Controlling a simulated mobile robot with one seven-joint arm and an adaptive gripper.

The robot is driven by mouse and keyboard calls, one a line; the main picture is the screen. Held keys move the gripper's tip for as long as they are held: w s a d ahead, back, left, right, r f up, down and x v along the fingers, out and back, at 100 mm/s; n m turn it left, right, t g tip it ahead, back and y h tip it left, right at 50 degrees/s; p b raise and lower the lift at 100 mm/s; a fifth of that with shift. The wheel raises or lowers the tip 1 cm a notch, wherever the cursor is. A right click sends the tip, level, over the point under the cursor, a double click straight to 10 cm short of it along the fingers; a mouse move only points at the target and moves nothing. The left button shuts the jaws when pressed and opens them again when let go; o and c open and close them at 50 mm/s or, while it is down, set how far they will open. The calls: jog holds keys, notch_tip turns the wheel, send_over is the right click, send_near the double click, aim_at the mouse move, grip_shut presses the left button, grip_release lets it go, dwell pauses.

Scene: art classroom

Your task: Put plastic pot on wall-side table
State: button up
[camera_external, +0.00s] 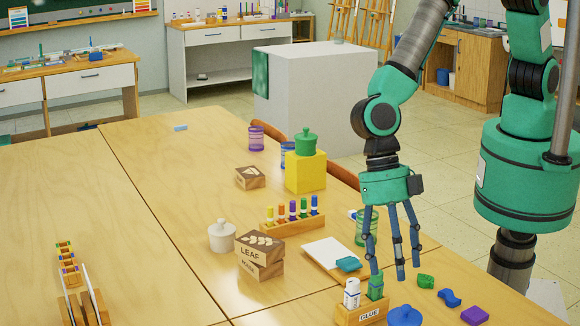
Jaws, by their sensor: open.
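Two lidded pots could be the plastic pot, and I cannot tell which is plastic. A green one (305,144) stands upright on a yellow block (305,172) near the table's far right edge. A white one (222,237) stands on the wooden table (150,190) left of the leaf-marked box. My gripper (396,270) is open with fingers pointing down, over the right side of this table near the glue holder, apart from both pots. It appears empty. Tables along the wall stand at the back left (75,78) and back middle (235,38).
Near my gripper are a glue holder (362,314), a green striped cup (360,230), a white pad (328,254) and small coloured shapes. A paint-tube rack (290,219) and leaf-marked box (260,247) lie left. A large white block (315,100) stands behind. The table's left half is mostly clear.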

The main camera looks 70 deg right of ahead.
dwell(0.6)
jog(key=w+d+r+m+t, duration=0.1)
jog(key=w+d+r+m, duration=0.2)
jog(key=w+d+r, duration=0.45)
jog(key=w+d+r+m+t, duration=0.1)
jog(key=w+d+r+m, duration=0.25)
jog(key=d+r, duration=0.7)
jog(key=w+d+r+m+t, duration=0.25)
jog(key=d+r+m, duration=0.35)
jog(key=d+r, duration=0.85)
jog(key=s+d+r+m+t, duration=0.1)
jog(key=s+d+r+m, duration=0.2)
jog(key=d, duration=0.7)
jog(key=s+d+r+m+t, duration=0.1)
jog(key=s+d+r+m, duration=0.25)
jog(key=d, duration=0.75)
jog(key=s+d+r+m+t+h, duration=0.1)
jog(key=s+d+m+t+h, duration=0.1)
jog(key=s+d+m, duration=0.5)
jog(key=s+d+h, duration=0.1)
jog(key=s+d, duration=0.3)
jog(key=d, duration=0.3)
jog(key=shift+s+d+r+m, duration=0.15)
jog(key=shift+s+m, duration=0.1)
jog(key=shift+m, duration=0.15)
